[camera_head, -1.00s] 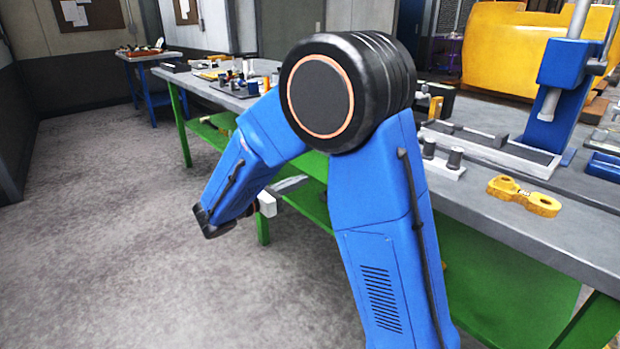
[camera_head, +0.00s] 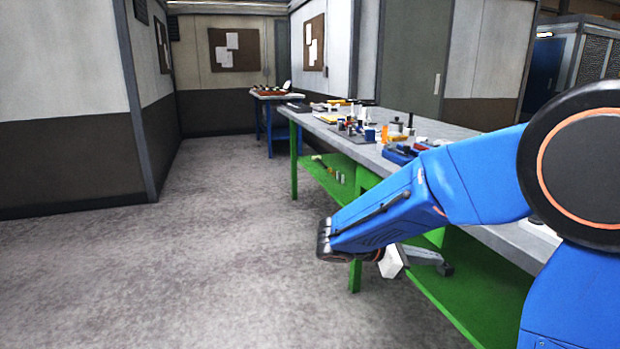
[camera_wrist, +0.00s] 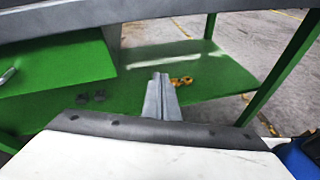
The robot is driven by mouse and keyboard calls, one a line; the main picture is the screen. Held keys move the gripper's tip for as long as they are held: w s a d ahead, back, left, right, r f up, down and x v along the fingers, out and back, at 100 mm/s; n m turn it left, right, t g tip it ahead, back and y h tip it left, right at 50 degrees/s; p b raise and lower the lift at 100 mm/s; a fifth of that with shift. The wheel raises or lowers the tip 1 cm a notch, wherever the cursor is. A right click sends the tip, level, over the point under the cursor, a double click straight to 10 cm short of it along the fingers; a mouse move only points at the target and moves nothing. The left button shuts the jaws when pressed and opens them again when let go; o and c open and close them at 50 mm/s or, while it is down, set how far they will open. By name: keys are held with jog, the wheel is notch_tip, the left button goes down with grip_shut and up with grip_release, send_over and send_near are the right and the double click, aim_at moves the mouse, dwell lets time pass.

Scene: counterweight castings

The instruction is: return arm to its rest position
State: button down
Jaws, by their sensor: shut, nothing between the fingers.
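My blue arm fills the right side of the head view, with its forearm slanting down to the left, beside the workbench (camera_head: 478,232). My gripper (camera_head: 444,267) shows small there, partly hidden behind the wrist, over the bench's green lower shelf (camera_head: 440,308). In the wrist view my gripper (camera_wrist: 163,78) has its two grey fingers together with nothing between them. They point toward the green shelf (camera_wrist: 215,80) under the bench top.
Small tools and parts crowd the bench's far end. Open floor (camera_head: 200,260) lies to the left.

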jog(key=s+d+f+m+g+y, duration=0.1)
jog(key=s+d+m+y, duration=0.25)
jog(key=s, duration=0.35)
jog(key=s+d+f+m+g+y, duration=0.1)
jog(key=s+d+f+m+y, duration=0.2)
jog(key=s, duration=0.5)
jog(key=s+a+m+t+y, duration=0.5)
jog(key=s+a+m+y, duration=0.2)
jog(key=s+m, duration=0.2)
jog(key=shift+a+r+m+y, duration=0.35)
jog(key=shift+r+m, duration=0.1)
jog(key=shift+m, duration=0.3)
